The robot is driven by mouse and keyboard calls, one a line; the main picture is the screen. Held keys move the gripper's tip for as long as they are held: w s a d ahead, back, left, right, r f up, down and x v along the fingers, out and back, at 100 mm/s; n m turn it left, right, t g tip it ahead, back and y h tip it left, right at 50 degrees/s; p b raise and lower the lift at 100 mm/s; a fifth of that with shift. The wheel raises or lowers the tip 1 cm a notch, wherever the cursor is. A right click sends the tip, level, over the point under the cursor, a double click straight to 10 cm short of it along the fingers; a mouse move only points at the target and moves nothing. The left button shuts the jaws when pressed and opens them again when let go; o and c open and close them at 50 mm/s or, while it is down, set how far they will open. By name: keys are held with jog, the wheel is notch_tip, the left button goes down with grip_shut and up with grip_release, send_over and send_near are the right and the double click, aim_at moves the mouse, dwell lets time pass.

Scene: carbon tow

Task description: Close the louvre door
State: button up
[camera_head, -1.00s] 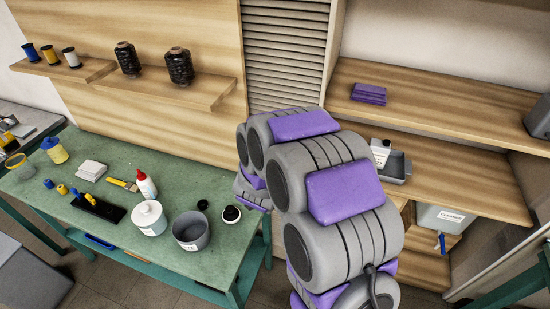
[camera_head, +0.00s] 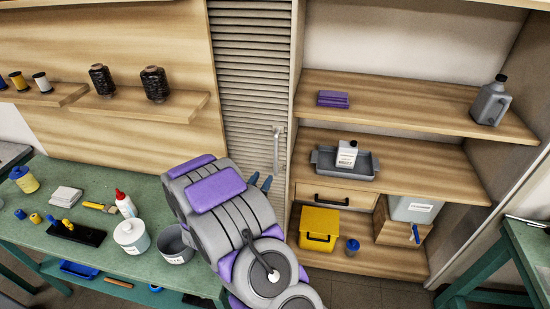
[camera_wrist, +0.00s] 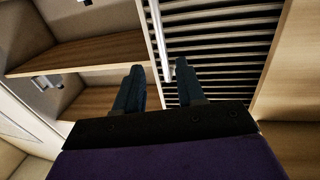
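The grey louvre door (camera_head: 248,75) stands between the wooden wall panel and the open shelves in the head view. Its slats also show in the wrist view (camera_wrist: 225,45). A vertical metal handle (camera_head: 277,150) is on the door's right side, and it shows at the top in the wrist view (camera_wrist: 157,35). My gripper (camera_head: 260,181) is in front of the door, low and left of the handle in the head view. In the wrist view its two dark fingers (camera_wrist: 158,80) are apart with nothing between them. My arm hides the door's lower part.
The open shelves hold a purple stack (camera_head: 333,98), a grey tray (camera_head: 325,160), a jug (camera_head: 490,103) and a yellow box (camera_head: 318,228). A green workbench (camera_head: 90,215) with pots and bottles stands at the left. Another green table (camera_head: 525,250) is at the right.

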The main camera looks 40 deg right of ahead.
aim_at(275, 158)
jog(key=b+x, duration=0.1)
jog(key=x, duration=1.1)
jog(key=shift+f+b, duration=0.1)
jog(key=shift+b, duration=0.3)
jog(key=shift+w+d, duration=0.35)
jog(key=shift+d, duration=0.1)
jog(key=shift+c, duration=0.4)
grip_shut()
